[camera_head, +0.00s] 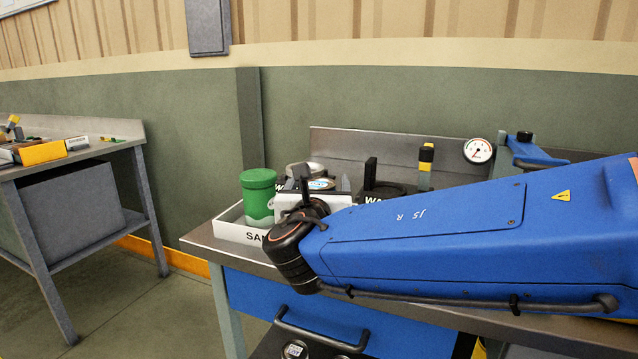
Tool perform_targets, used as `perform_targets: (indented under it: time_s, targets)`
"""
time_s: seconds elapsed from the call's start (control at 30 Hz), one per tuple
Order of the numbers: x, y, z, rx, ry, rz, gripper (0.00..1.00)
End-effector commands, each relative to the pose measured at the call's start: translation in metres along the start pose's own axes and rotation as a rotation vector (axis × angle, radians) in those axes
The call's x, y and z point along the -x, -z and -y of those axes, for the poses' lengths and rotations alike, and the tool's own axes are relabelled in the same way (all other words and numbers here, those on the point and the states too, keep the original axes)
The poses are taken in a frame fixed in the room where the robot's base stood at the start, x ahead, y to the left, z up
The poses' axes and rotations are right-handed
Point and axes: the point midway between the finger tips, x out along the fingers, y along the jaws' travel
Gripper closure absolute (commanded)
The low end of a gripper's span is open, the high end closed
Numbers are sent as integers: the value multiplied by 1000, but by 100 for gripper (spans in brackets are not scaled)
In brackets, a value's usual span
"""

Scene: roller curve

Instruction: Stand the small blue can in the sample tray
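The sample tray (228,231) is a white, low-walled tray at the left end of the workbench, with a partly hidden label on its front. A green can (258,192) stands upright in its left part. My wrist covers the tray's right side. My gripper (304,188) is around the wrist's far end, mostly hidden, and its fingers cannot be made out clearly. A small blue and white rounded patch (321,184) shows just behind it. I cannot tell whether this is the small blue can or whether it is held.
A grey round-topped item (305,169) and a black item with an upright post (371,178) stand behind my wrist. A yellow-black item (425,165), a gauge (478,150) and a blue vise-like device (528,152) are at the bench's back. Another bench (85,160) stands left, across open floor.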

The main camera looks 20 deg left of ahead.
Motion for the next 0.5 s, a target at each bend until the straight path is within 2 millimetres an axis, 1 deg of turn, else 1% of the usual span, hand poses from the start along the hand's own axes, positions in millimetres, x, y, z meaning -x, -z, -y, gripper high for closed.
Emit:
perform_targets:
  time_s: [0.3,0.37,0.5]
  targets:
    - [1,-4,0,-1,0,0,26]
    - [6,-3,0,-1,-2,0,26]
    - [26,-4,-1,-2,-4,1,26]
